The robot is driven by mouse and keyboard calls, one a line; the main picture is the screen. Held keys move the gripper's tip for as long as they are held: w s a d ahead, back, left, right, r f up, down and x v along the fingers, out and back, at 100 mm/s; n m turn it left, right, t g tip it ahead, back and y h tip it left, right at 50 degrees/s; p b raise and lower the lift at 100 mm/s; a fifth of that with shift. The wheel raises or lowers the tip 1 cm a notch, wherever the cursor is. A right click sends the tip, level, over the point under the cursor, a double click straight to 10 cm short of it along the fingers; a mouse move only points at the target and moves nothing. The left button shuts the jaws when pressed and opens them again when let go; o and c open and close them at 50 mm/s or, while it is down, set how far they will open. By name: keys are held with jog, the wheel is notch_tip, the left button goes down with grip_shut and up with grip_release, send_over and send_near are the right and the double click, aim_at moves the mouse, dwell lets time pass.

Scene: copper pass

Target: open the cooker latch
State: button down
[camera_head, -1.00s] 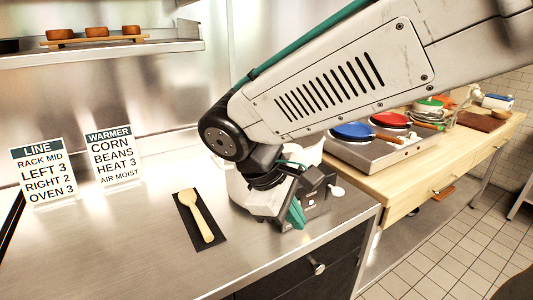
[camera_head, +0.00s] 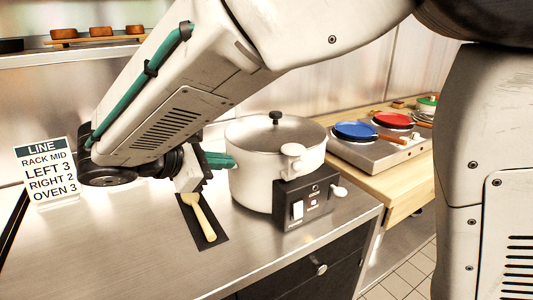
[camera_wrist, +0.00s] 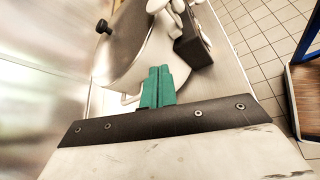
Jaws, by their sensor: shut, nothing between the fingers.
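The cooker (camera_head: 258,180) is a white pot standing on the steel counter. Its lid (camera_head: 262,132) lies on top and has a black knob. A white rounded piece (camera_head: 293,158), which looks like the latch, sits at the rim above a black control box (camera_head: 306,200). A white knob (camera_head: 339,191) sticks out at the box's right side. My gripper (camera_head: 228,160) is shut and empty, its teal fingers pointing at the cooker's left side; I cannot tell whether they touch. In the wrist view the shut fingers (camera_wrist: 157,86) are in front of the pot's lid (camera_wrist: 130,45).
A wooden spoon (camera_head: 200,215) lies on a dark mat below my gripper. A LINE sign (camera_head: 46,170) stands at left. A hot plate unit (camera_head: 370,155) with blue and red discs is on the wooden table at right. The counter's front is clear.

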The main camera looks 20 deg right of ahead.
aim_at(293, 162)
jog(key=x, duration=0.3)
jog(key=d+r+x, duration=0.1)
jog(key=x, duration=0.6)
jog(key=shift+s+d+r, duration=0.25)
jog(key=shift+d, duration=0.15)
jog(key=shift+s+d+r, duration=0.1)
jog(key=shift+d+r, duration=0.45)
jog(key=shift+d, duration=0.05)
jog(key=shift+a, duration=0.15)
